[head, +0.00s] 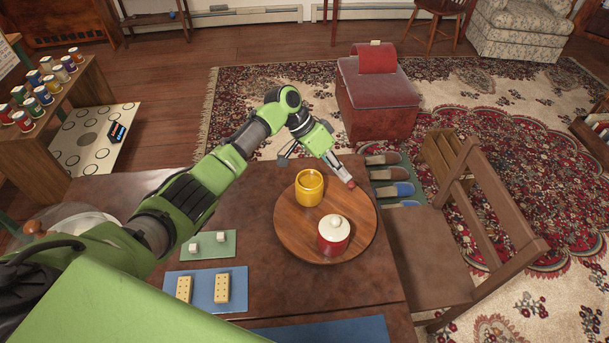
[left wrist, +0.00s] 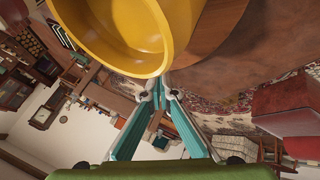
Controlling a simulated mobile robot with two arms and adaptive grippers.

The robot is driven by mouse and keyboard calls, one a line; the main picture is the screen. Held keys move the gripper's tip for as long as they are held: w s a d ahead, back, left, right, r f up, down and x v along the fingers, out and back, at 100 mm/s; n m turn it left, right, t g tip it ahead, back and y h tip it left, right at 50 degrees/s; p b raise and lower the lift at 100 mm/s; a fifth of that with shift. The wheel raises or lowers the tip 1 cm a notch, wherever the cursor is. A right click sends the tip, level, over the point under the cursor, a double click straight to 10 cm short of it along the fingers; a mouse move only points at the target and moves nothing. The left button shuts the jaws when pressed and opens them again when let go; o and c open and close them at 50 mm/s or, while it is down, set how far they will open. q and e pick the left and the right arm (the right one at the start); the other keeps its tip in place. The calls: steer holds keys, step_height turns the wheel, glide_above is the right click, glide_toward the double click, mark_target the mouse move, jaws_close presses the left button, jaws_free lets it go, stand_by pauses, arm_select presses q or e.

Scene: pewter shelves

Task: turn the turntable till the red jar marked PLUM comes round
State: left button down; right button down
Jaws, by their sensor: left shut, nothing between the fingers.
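The round wooden turntable (head: 290,237) lies on the dark table. A yellow jar (head: 309,190) stands on its far side, and a red jar (head: 333,236) with a white lid stands on its near side. No PLUM marking can be read on the red jar. My left gripper (head: 348,181) is shut and empty at the turntable's far right rim, by a small reddish-brown knob (head: 351,184); I cannot tell if they touch. In the left wrist view the shut fingers (left wrist: 160,82) point towards the yellow jar (left wrist: 120,45), which fills the top. My right gripper is not in view.
A wooden chair (head: 440,250) stands close at the table's right. Domino-like tiles (head: 222,288) on a blue mat and white dice (head: 221,237) on a green mat lie left of the turntable. A shelf of small tins (head: 45,95) is at far left.

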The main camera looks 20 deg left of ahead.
arm_select(q)
steer(key=v, duration=1.2)
